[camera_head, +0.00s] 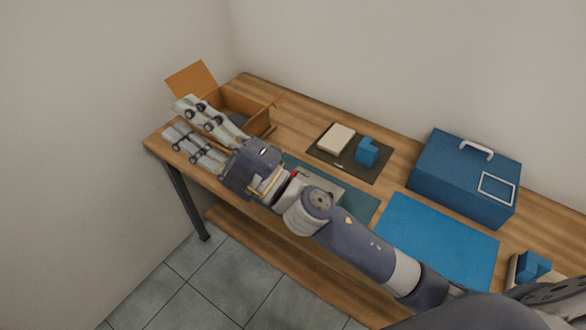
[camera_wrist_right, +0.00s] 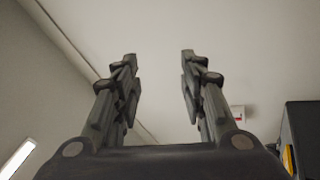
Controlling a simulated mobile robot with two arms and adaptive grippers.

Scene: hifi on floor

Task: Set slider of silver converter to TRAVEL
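A flat light-grey device (camera_head: 322,186), possibly the silver converter, lies on a teal mat (camera_head: 362,205) at mid-table in the head view. My right arm partly covers it; its slider and markings are too small to make out. My right gripper (camera_head: 200,132) reaches left past it, over the left end of the table, beside the open cardboard box. Its two fingers are spread with nothing visible between them. In the right wrist view the gripper (camera_wrist_right: 159,58) is also open and empty, facing the ceiling. My left gripper is not in view.
An open cardboard box (camera_head: 262,121) stands at the table's back left. A dark mat (camera_head: 366,176) holds a pale block (camera_head: 337,138) and a blue block (camera_head: 367,151). A blue case (camera_head: 445,185) stands right, behind a bare blue mat (camera_head: 437,238). Another blue piece (camera_head: 533,266) is at lower right.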

